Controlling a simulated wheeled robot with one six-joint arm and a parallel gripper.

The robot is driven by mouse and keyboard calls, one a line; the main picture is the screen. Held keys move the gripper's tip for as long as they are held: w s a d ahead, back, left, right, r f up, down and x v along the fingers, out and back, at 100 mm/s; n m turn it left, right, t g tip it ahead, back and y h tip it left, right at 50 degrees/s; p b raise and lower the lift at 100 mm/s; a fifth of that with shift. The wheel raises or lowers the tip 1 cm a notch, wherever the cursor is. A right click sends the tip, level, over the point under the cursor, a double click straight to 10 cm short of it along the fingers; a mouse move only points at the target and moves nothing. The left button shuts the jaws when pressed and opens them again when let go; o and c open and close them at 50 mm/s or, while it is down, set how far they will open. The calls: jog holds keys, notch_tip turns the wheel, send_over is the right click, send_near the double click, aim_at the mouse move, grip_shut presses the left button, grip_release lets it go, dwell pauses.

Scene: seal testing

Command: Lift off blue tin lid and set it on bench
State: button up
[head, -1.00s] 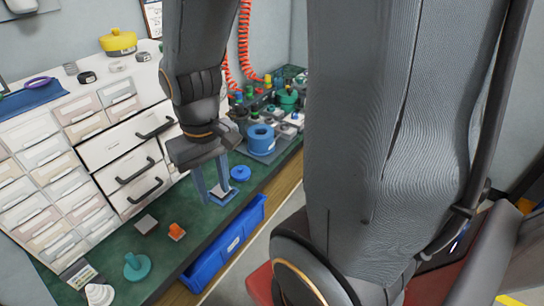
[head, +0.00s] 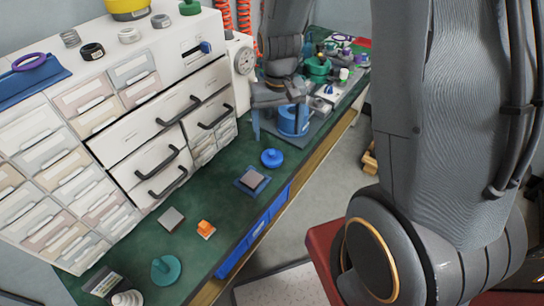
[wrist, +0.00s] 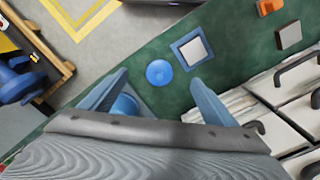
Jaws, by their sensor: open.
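A blue round tin (head: 293,121) stands on a grey mat at the far part of the green bench, partly hidden by my gripper. Its top cannot be made out clearly now. A blue round lid-like disc with a small knob (head: 271,158) lies on the bench in front of the tin. It also shows in the wrist view (wrist: 159,73), lined up between the fingers and apart from them. My gripper (head: 278,124) is open and empty, above the bench beside the tin. In the wrist view, the left finger partly covers the tin (wrist: 126,106).
A blue-edged square pad (head: 241,184) with a grey plate lies near the disc. An orange piece (head: 206,229), a grey block (head: 171,219) and a teal knobbed part (head: 166,268) stand nearer. White drawers (head: 140,142) line the left. A blue bin (head: 250,235) hangs along the bench front.

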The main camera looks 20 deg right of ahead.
send_over(272, 153)
jog(key=shift+m, duration=0.3)
jog(key=f, duration=0.7)
jog(key=shift+w+d+f, duration=0.15)
jog(key=shift+w+f, duration=0.2)
jog(key=shift+f, duration=0.05)
jog(key=shift+s+f+p, duration=0.2)
jog(key=shift+f+p, duration=0.2)
jog(key=shift+f, duration=3.4)
jog(key=c, duration=1.1)
